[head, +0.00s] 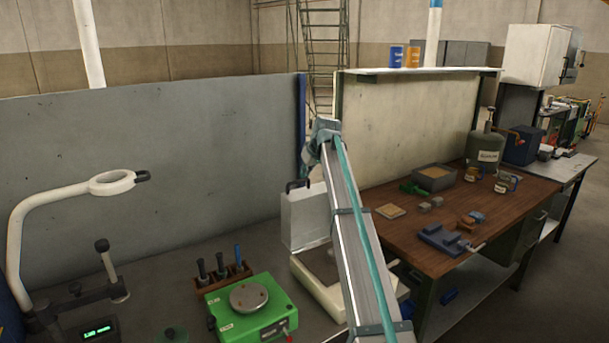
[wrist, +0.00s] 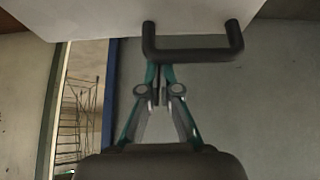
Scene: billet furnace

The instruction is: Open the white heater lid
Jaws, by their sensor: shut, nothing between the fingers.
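The white heater lid (head: 305,218) stands upright at the back edge of the white heater base (head: 323,290) in the head view, so the lid is raised. Its dark handle (head: 298,185) is at the top edge. In the wrist view, the white lid (wrist: 150,14) fills the top, and the dark U-shaped handle (wrist: 193,55) sticks out from it. My gripper (wrist: 157,72) is shut and empty, its tips close to the left part of the handle bar. I cannot tell whether they touch it. In the head view my arm hides part of the base.
A green hot plate (head: 250,307) and a rack of tools (head: 222,277) stand left of the heater. A magnifier lamp (head: 60,190) is at the far left. A wooden workbench (head: 440,215) with a vise and small parts is at right. A grey partition (head: 150,180) stands behind.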

